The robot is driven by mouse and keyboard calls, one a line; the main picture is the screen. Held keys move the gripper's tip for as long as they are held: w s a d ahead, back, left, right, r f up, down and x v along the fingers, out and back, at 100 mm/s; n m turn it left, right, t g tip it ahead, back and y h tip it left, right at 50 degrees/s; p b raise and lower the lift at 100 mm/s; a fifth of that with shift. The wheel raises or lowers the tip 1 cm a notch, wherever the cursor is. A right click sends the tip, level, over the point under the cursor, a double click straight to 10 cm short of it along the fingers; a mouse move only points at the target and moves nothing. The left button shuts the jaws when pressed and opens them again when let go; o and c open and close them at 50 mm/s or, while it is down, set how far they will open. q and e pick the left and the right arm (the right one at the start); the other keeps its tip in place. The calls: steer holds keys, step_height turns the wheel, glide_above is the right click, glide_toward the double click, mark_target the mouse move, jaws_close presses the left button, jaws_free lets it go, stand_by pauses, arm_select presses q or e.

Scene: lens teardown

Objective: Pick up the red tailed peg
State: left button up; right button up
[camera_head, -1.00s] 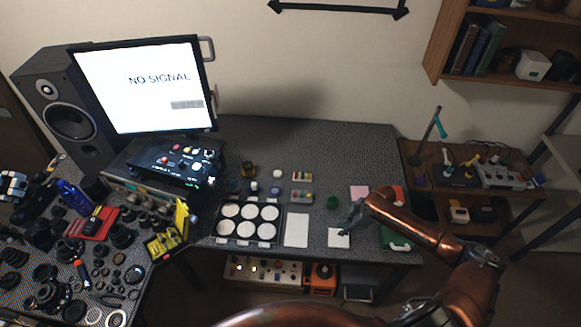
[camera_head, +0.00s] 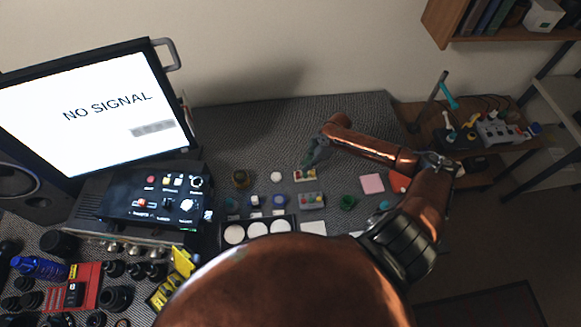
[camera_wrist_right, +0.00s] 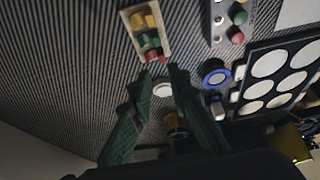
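A cream peg tray (camera_wrist_right: 133,17) holds yellow, green and red pegs; it also shows in the head view (camera_head: 299,175). Red pegs (camera_wrist_right: 151,55) sit at its end nearest my gripper; I cannot make out which has a tail. A grey block (camera_wrist_right: 218,8) beside it holds a red peg (camera_wrist_right: 237,38) and a green one. My right gripper (camera_wrist_right: 163,71) is open and empty, its fingertips just short of the cream tray. In the head view my right gripper (camera_head: 310,160) is over the back of the table, by the tray. My left gripper is not in view.
A white round piece (camera_wrist_right: 163,89) lies between my fingers' lines, and a blue ring (camera_wrist_right: 215,74) lies to the right. A black tray (camera_wrist_right: 247,105) with white discs is farther right. The monitor (camera_head: 95,112) stands left. Bare mat (camera_head: 255,125) lies behind the pegs.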

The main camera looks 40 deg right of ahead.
mark_target(301, 177)
steer(key=x, duration=0.2)
steer(key=shift+a+f, duration=0.15)
steer(key=shift+f, duration=0.1)
steer(key=x, duration=0.4)
steer(key=shift+s+d+f+p, duration=0.2)
steer(key=shift+s+f+p, duration=0.05)
steer(key=shift+f+p, duration=0.05)
steer(key=shift+f, duration=0.25)
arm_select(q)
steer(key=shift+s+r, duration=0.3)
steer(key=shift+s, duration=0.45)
arm_select(e)
steer(key=c, duration=0.4)
steer(key=shift+c, duration=0.2)
